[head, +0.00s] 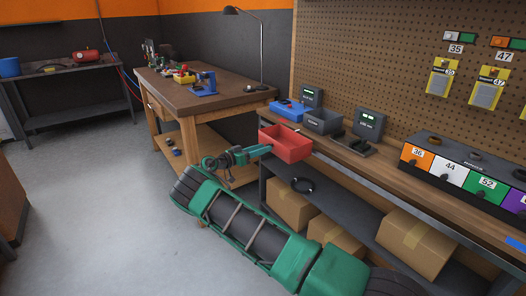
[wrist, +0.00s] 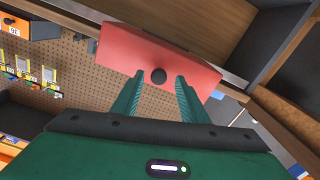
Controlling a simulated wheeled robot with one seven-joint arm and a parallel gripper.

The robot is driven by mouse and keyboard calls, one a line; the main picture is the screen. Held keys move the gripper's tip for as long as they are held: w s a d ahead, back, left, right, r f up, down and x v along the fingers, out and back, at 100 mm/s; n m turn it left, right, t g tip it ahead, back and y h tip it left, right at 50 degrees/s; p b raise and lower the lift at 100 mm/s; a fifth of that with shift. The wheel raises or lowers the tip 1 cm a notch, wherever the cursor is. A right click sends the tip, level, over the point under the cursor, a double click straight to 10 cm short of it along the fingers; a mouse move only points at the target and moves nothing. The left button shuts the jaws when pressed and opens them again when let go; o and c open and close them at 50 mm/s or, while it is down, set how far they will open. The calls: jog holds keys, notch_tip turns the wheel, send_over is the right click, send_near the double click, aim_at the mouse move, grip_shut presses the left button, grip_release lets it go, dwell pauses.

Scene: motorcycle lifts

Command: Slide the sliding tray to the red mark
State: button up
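A red open-topped tray (head: 287,146) sits at the left front end of the workbench in the head view. In the wrist view its red front (wrist: 190,67) fills the upper middle, with a dark round knob (wrist: 158,76) on it. My gripper (head: 264,151) is at the tray's left side in the head view. In the wrist view my gripper (wrist: 159,75) is open, one finger on each side of the knob, with gaps visible on both sides. I cannot make out a separate red mark.
A blue bin (head: 289,109), a grey bin (head: 322,122) and dark display units (head: 370,122) stand behind the tray. A numbered drawer unit (head: 465,172) is to the right. Cardboard boxes (head: 289,207) lie below the bench. A wooden table (head: 195,96) stands behind my arm.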

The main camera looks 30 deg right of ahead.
jog(key=s+a, duration=0.1)
jog(key=a, duration=0.8)
jog(key=shift+a+f, duration=0.15)
jog(key=shift+a, duration=0.2)
jog(key=shift+s, duration=0.1)
